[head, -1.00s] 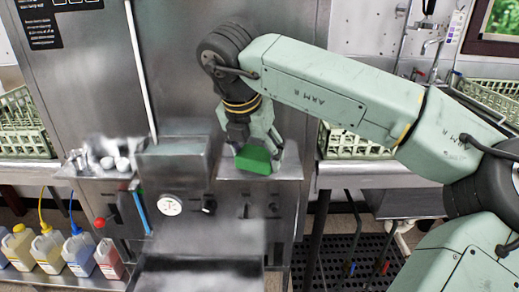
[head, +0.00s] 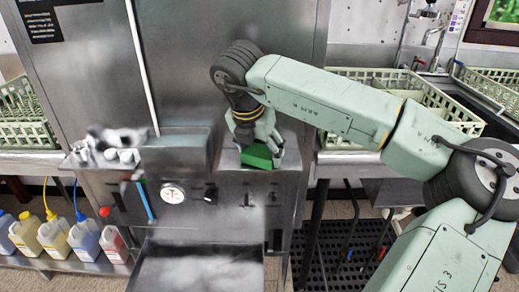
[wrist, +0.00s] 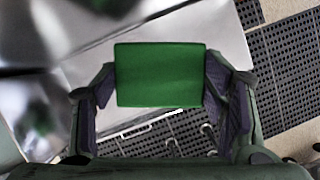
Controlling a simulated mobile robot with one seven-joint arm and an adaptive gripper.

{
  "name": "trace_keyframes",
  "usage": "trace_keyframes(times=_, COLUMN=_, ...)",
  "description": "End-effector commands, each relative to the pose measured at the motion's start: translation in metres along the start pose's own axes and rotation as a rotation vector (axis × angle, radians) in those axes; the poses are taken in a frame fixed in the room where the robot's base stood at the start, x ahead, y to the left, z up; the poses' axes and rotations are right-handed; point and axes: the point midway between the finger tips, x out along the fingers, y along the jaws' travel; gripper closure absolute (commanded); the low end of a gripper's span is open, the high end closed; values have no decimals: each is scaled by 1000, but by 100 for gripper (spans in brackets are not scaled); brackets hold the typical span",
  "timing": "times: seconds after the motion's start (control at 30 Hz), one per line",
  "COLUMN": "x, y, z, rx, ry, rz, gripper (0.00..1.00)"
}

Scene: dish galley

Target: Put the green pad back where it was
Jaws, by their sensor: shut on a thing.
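The green pad (head: 257,156) is a small green block. In the head view it is at the top of the steel ledge (head: 232,178) on the right part of the machine's front. My gripper (head: 256,150) points down and is shut on the pad. In the wrist view the green pad (wrist: 160,75) sits between the two dark-padded fingers of my gripper (wrist: 160,88), over the steel surface near its edge. I cannot tell whether the pad touches the ledge.
A raised steel box (head: 175,155) stands just left of the ledge. A cluttered metal tray (head: 105,155) is farther left. Below are a dial (head: 172,194) and a black knob (head: 210,192). Green racks (head: 400,92) stand on the right counter. Coloured jugs (head: 55,238) line the low shelf.

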Motion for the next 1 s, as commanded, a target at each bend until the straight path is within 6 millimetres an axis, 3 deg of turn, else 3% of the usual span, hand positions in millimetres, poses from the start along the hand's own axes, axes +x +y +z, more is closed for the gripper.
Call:
trace_keyframes(times=0.07, x=3, y=0, z=-1, rx=0, ry=0, rz=0, gripper=60)
trace_keyframes(times=0.1, x=1, y=0, z=0, rx=0, ry=0, rz=0, gripper=32)
trace_keyframes(times=0.37, x=1, y=0, z=0, rx=0, ry=0, rz=0, gripper=14)
trace_keyframes(times=0.83, x=-7, y=0, z=1, rx=0, ry=-2, rz=0, gripper=14)
trace_keyframes(times=1.0, x=-39, y=0, z=1, rx=2, ry=-6, rz=-1, gripper=14)
